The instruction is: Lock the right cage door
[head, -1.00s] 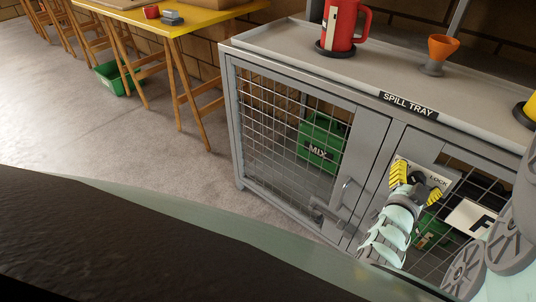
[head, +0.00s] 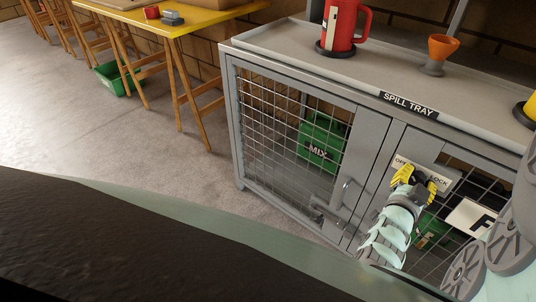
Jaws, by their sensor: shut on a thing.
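The right cage door (head: 397,155) is a grey framed mesh door at the right of the grey cabinet, and it looks closed. A pale plate (head: 441,183) on its upper frame reads "OPEN" at the left and "LOCK" at the right. My gripper (head: 420,180), with yellow fingertips, is in front of this plate. It is shut on a small dark knob, mostly hidden between the fingers; I cannot tell which way the knob points. The left cage door (head: 288,158) is also closed, with a grey handle (head: 346,198) near the middle post.
The cabinet top (head: 330,62), labelled "SPILL TRAY", holds a red jug (head: 341,28) and an orange cup (head: 440,50). Green cans (head: 322,142) stand behind the mesh. A yellow table (head: 190,24) stands at the back left.

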